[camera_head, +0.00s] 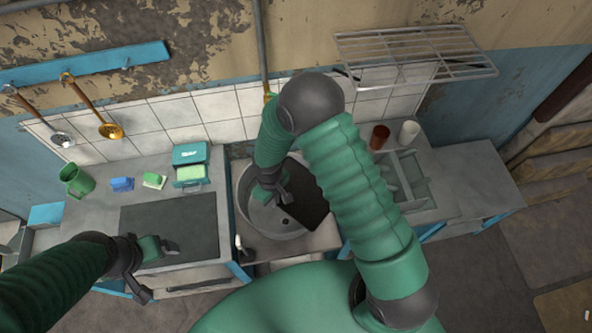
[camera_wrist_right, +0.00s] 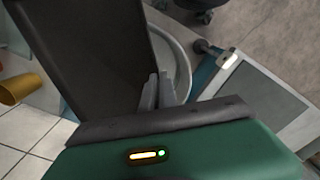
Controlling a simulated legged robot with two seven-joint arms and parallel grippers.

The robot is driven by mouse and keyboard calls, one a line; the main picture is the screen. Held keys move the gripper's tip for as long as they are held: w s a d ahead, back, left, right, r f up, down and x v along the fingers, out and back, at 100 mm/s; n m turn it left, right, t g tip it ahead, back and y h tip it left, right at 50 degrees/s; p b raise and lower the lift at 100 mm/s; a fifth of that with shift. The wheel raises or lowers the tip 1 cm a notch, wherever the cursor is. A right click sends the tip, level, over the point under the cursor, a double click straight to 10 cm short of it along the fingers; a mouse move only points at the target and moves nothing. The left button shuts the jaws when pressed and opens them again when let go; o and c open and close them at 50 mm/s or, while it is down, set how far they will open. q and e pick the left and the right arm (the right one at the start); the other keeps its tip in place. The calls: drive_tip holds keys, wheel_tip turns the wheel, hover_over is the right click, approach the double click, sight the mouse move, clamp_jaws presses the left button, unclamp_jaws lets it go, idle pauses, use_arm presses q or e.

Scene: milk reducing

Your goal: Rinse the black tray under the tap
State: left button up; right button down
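The black tray (camera_head: 308,198) is tilted over the right side of the round metal sink basin (camera_head: 243,205). My right gripper (camera_head: 272,190) is over the basin at the tray's left side. In the right wrist view, the tray (camera_wrist_right: 90,55) fills the upper left, and the right gripper's fingers (camera_wrist_right: 158,88) are close together at its edge, apparently shut on it. A brass-coloured part, likely the tap (camera_wrist_right: 18,88), shows at the left of that view; my right arm hides most of it in the head view. My left gripper (camera_head: 160,247) is above the dark counter panel; its finger gap is unclear.
A green mug (camera_head: 75,181), blue and green sponges (camera_head: 154,180) and a teal box (camera_head: 190,165) stand on the left counter. A compartment rack (camera_head: 408,180), a brown cup (camera_head: 379,137) and a white cup (camera_head: 409,131) stand right of the sink. A wire shelf (camera_head: 415,50) hangs above.

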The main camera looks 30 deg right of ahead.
drive_tip(key=s+a+r+p, duration=0.2)
drive_tip(key=s+r+p, duration=0.1)
drive_tip(key=s+r, duration=0.1)
drive_tip(key=shift+s, duration=0.25)
idle(0.5)
